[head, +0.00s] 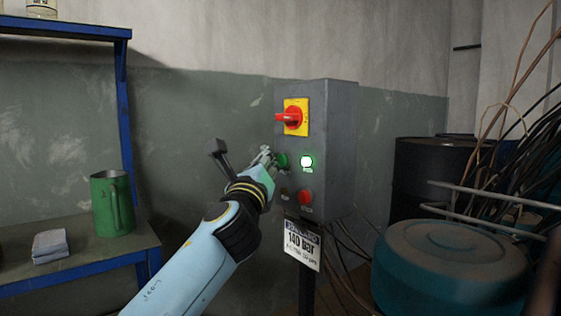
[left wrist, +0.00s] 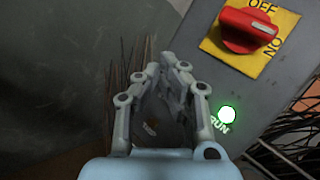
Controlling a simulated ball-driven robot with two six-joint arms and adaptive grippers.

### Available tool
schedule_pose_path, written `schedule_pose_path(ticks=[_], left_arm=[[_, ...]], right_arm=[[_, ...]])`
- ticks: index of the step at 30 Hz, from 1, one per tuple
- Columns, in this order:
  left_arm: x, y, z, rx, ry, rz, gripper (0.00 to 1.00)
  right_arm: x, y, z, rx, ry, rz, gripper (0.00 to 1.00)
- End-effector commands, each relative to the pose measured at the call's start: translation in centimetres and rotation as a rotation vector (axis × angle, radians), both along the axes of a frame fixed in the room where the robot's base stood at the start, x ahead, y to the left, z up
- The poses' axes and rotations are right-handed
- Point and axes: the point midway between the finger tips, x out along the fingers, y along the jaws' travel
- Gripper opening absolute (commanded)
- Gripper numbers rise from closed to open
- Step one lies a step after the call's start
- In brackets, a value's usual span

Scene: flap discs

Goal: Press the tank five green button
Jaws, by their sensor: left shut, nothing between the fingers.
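A grey control box (head: 341,130) on a post carries a green button (head: 282,160) on its left side of the front face. My left gripper (head: 268,156) is shut and empty, its fingertips right at the green button; I cannot tell whether they touch or press it. In the left wrist view the closed fingers (left wrist: 163,70) lie beside the box's face, and the green button is hidden there. A lit green lamp (head: 307,161) marked RUN shows right of the button; it also glows in the left wrist view (left wrist: 227,115). No tank number is readable on the box.
A red rotary switch (head: 290,117) on a yellow plate is above, and a red button (head: 305,196) below. A 140 bar sign (head: 302,244) hangs under the box. A blue shelf (head: 80,262) with a green mug (head: 112,203) stands left; barrels and cables crowd the right.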

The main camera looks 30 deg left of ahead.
Motion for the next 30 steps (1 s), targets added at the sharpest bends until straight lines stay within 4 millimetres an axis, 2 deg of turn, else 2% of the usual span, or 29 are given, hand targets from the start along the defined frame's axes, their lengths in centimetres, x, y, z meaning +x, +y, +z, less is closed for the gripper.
schedule_pose_path(ticks=[15,30], left_arm=[[-4.2,1.8,0.0,0.001,0.000,0.000,0.00],[-4.4,1.8,0.0,0.000,0.000,0.000,0.00]], right_arm=[[0.3,0.0,0.7,0.000,-0.006,0.000,0.52],[0.3,0.0,0.7,0.000,-0.005,-0.001,0.52]])
